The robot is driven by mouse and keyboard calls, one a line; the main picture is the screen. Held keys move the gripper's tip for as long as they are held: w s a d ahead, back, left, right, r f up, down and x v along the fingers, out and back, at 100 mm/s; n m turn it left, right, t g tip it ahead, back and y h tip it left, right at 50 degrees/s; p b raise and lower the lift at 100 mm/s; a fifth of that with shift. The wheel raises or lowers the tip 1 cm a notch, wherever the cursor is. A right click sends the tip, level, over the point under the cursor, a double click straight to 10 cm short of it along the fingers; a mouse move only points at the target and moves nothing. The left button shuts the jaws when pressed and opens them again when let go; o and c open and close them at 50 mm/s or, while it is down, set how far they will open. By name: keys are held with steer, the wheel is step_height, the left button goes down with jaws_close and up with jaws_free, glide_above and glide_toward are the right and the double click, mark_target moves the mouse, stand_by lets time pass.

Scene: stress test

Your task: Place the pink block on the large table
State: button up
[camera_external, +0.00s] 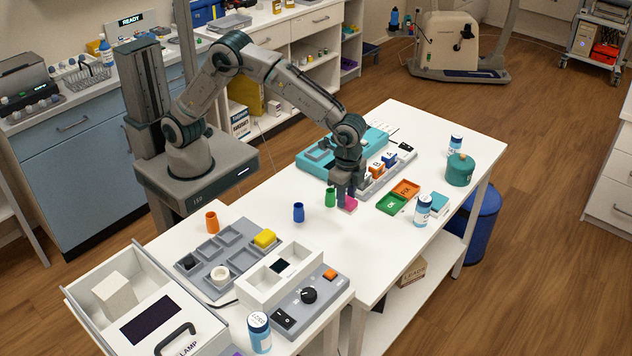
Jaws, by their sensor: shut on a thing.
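The pink block (351,204) shows at the fingertips of my gripper (345,200), which points down and is shut on it. The fingers hide part of the block. The block is low over the white large table (372,245); I cannot tell whether it touches the top. A green cup (330,197) stands just left of my gripper, very close to the fingers.
A blue cup (298,212) stands further left. A teal case (322,152) lies behind. The table's front middle is clear.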

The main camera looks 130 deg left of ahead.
steer(key=a+f, duration=0.1)
steer(key=a, duration=0.1)
steer(key=w+a+f, duration=0.1)
steer(key=a, duration=0.1)
steer(key=a+f, duration=0.1)
steer(key=shift+w+a+f+p, duration=0.25)
steer(key=shift+a+f+p, duration=0.1)
steer(key=shift+a+p, duration=0.05)
steer(key=shift+f+p, duration=0.35)
steer(key=shift+f, duration=1.6)
steer(key=shift+f, duration=0.2)
steer(key=o, duration=1)
steer(key=shift+c, duration=0.2)
steer(key=shift+r, duration=0.15)
